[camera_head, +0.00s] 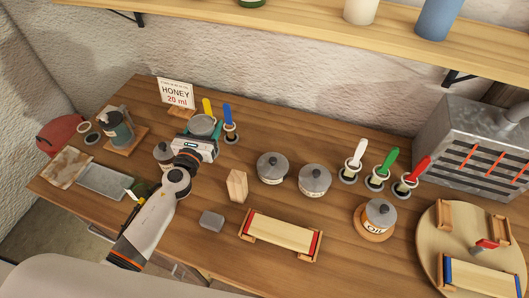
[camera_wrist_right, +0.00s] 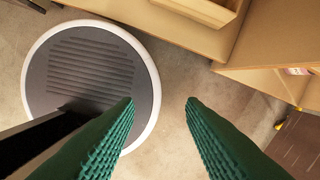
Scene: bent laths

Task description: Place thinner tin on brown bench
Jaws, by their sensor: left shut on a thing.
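The brown bench (camera_head: 205,230) runs across the head view. My left gripper (camera_head: 203,136) is over its left part, shut on a tin with a round silver lid (camera_head: 203,123). The gripper covers most of this tin, and I cannot read its label or tell whether its base touches the bench. Other silver-lidded tins stand on the bench: one behind the left wrist (camera_head: 163,153), two in the middle (camera_head: 272,164) (camera_head: 315,177), and one marked OIL (camera_head: 379,214) on a round wooden base. My right gripper (camera_wrist_right: 160,102) is open and empty above the floor.
Several coloured-handled brushes stand in holders, including blue (camera_head: 228,114) and white (camera_head: 358,153). A wooden block (camera_head: 237,185), grey block (camera_head: 211,221) and clamped lath (camera_head: 281,233) lie in front. A metal heater (camera_head: 470,150) stands right.

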